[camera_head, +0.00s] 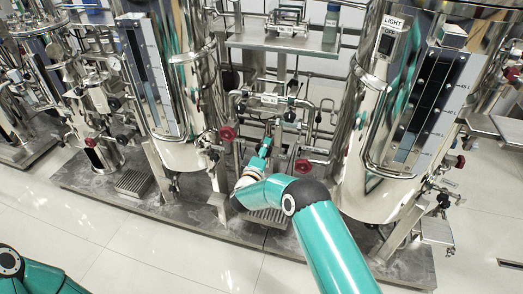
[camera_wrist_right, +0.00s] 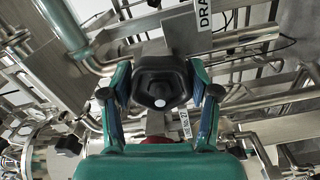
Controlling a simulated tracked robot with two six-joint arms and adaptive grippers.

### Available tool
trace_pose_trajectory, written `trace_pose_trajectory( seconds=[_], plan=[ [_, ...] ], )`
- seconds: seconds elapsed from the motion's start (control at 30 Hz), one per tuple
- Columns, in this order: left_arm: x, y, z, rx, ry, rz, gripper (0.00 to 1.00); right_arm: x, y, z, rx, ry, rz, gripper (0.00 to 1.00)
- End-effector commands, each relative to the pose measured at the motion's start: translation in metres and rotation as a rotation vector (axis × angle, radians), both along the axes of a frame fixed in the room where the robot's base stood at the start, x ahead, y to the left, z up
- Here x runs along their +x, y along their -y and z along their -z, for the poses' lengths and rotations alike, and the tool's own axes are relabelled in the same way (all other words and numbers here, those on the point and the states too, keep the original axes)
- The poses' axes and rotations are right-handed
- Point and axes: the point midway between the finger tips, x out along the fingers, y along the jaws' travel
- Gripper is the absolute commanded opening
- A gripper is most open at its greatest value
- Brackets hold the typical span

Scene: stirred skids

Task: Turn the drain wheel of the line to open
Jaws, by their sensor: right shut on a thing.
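The drain wheel (camera_wrist_right: 160,82) is a black, lobed knob with a pale centre spot. It sits in the middle of the right wrist view, under a white plate (camera_wrist_right: 203,14) with the letters DRA showing. My right gripper (camera_wrist_right: 159,88) has one teal finger on each side of the wheel and is shut on it. In the head view my right gripper (camera_head: 264,149) reaches in low among the pipes between two steel tanks. I cannot make out the wheel there. My left gripper is out of view.
Red handwheels (camera_head: 227,133) and (camera_head: 303,166) stand close on either side of my right gripper. Steel tanks (camera_head: 183,120) and (camera_head: 362,130) flank it, with thin pipes behind. The pale floor (camera_head: 160,245) in front is mostly clear.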

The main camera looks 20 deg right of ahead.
Motion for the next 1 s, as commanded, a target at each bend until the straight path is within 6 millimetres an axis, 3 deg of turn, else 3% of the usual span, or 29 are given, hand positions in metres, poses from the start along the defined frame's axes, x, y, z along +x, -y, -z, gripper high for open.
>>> trace_pose_trajectory(
  seconds=[0.03, 0.37, 0.4, 0.53, 1.0],
  plan=[
    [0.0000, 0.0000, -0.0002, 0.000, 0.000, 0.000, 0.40, 0.0024, -0.0075, -0.0025, -0.005, 0.001, -0.020, 0.25],
    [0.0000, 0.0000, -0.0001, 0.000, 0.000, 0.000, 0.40, 0.0022, -0.0079, -0.0011, -0.006, -0.002, -0.020, 0.25],
    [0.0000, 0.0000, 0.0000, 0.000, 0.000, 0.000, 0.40, 0.0020, -0.0079, -0.0009, -0.006, -0.002, -0.020, 0.65],
    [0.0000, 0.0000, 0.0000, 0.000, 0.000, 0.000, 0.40, 0.0014, -0.0060, -0.0002, -0.005, -0.003, -0.016, 0.86],
    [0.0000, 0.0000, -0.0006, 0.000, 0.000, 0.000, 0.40, -0.0060, -0.0079, 0.0009, -0.004, -0.005, -0.010, 0.86]
  ],
)
